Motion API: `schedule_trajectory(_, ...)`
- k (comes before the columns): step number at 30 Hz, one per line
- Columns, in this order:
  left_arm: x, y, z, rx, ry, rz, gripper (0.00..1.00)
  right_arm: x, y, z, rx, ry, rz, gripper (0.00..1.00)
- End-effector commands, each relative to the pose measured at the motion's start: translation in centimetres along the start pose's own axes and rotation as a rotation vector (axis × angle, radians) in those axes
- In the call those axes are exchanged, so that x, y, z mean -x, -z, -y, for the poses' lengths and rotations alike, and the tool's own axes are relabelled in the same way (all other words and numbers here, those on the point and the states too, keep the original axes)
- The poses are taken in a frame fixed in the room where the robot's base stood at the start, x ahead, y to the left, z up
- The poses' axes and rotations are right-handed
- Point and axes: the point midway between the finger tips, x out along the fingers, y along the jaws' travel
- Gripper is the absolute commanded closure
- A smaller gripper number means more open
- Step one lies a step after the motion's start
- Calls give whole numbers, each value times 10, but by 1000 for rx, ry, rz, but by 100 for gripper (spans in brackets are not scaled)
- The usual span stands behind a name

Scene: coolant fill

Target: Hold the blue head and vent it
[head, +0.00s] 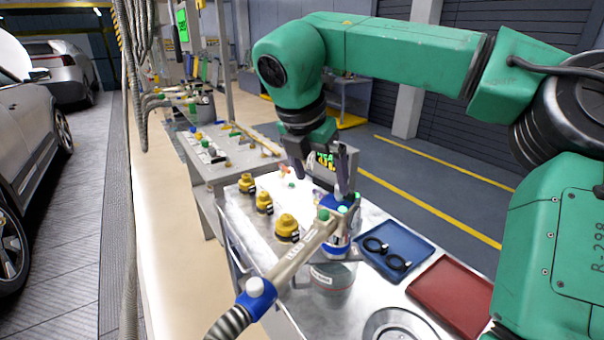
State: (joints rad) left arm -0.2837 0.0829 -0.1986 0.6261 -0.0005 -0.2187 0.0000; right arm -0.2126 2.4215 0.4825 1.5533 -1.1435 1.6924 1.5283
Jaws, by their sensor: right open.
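My left gripper is out of view.
Yellow and black caps (287,228) stand in a row left of the head.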

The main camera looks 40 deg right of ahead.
Motion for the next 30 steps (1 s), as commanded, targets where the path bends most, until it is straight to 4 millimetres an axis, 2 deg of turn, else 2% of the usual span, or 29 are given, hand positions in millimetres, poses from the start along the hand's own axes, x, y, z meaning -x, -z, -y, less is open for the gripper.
schedule_trajectory(3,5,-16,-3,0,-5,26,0,-15,-1,0,0,2,-6,0)
schedule_trajectory(8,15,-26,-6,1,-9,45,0,-51,0,0,1,1,-11,0)
schedule_trajectory(13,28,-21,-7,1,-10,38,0,-92,0,0,1,1,-11,0)
schedule_trajectory(18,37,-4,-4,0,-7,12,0,-127,0,0,0,-1,-9,0)
schedule_trajectory(22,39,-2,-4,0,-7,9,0,-140,0,0,-2,-3,-8,0)
schedule_trajectory(29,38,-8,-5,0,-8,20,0,-143,1,0,-2,-4,-7,0)
schedule_trajectory(30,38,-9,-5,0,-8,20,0,-143,1,0,-2,-4,-7,8)
